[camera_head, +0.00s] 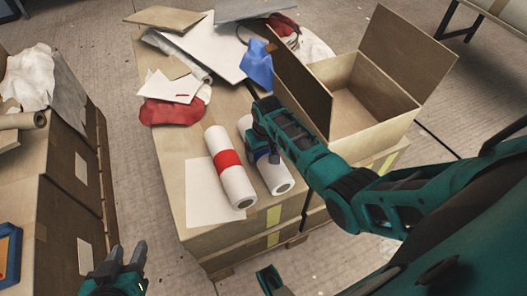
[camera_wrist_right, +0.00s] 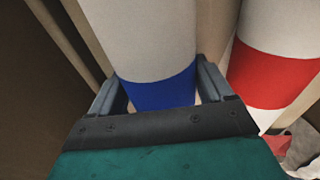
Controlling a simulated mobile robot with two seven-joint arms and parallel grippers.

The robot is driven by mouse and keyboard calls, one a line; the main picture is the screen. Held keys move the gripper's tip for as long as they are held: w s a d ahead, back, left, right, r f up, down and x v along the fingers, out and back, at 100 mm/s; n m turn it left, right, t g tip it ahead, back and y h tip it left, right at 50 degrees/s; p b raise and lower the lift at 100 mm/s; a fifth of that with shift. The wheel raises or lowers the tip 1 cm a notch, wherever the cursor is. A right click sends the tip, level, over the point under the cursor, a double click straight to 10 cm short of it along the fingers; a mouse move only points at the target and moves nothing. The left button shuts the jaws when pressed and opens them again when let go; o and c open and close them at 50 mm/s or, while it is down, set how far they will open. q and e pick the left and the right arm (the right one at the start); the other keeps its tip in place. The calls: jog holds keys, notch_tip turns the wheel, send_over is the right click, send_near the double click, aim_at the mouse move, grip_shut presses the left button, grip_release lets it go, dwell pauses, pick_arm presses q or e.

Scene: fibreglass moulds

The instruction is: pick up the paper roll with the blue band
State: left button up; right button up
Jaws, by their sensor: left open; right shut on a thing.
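The paper roll with the blue band (camera_head: 279,178) is white and lies on the cardboard box top, partly hidden by my right arm in the head view. My right gripper (camera_head: 263,150) is shut on this roll at the blue band. In the right wrist view, the blue band (camera_wrist_right: 160,92) sits between the two fingers of my right gripper (camera_wrist_right: 163,90). My left gripper (camera_head: 129,252) is open and empty, low at the left of the head view, apart from the boxes.
A white roll with a red band (camera_head: 229,160) lies just left of the held roll. An open box (camera_head: 345,95) stands behind to the right. Papers, a red cloth (camera_head: 172,112) and a blue cloth (camera_head: 257,66) lie at the back. Another box stack (camera_head: 62,195) stands at the left.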

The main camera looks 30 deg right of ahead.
jog(key=c, duration=0.7)
jog(key=shift+c, duration=0.2)
jog(key=shift+r, duration=0.1)
